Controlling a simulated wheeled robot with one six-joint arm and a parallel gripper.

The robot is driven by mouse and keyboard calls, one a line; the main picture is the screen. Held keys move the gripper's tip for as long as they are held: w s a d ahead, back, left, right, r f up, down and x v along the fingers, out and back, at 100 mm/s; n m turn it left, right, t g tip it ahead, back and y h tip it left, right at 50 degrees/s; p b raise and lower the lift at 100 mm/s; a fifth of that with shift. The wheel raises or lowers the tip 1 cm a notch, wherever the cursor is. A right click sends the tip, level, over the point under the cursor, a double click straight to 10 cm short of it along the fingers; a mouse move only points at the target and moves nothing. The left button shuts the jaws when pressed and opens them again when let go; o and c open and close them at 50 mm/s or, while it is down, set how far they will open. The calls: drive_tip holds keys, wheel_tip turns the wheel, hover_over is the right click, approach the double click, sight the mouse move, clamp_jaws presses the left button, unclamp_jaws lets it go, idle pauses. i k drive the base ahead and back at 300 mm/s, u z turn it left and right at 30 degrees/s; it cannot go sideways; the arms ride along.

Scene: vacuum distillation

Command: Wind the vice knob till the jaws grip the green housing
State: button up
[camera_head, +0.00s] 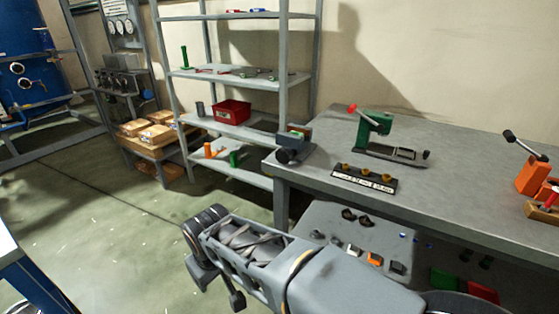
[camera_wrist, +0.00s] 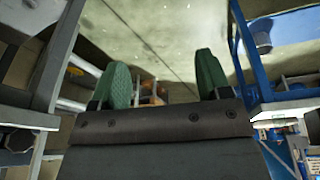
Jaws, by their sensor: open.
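A small grey vice (camera_head: 284,156) sits at the near left corner of the workbench. The vice knob is too small to make out surely. My gripper (camera_wrist: 163,82) shows in the wrist view with its two green fingertips wide apart and nothing between them. It is away from the vice, which does not show in the wrist view.
The workbench (camera_head: 450,205) also carries a green press (camera_head: 374,130) with a red knob, a dark strip with brass pieces (camera_head: 364,179) and an orange tool (camera_head: 532,176). Shelves (camera_head: 240,74) stand behind. A blue-framed table (camera_wrist: 290,104) is at the wrist view's right. The floor at left is clear.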

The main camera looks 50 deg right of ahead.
sight(282, 155)
drive_tip(key=u, duration=2.75)
drive_tip(key=k, duration=0.65)
drive_tip(key=z, duration=1.7)
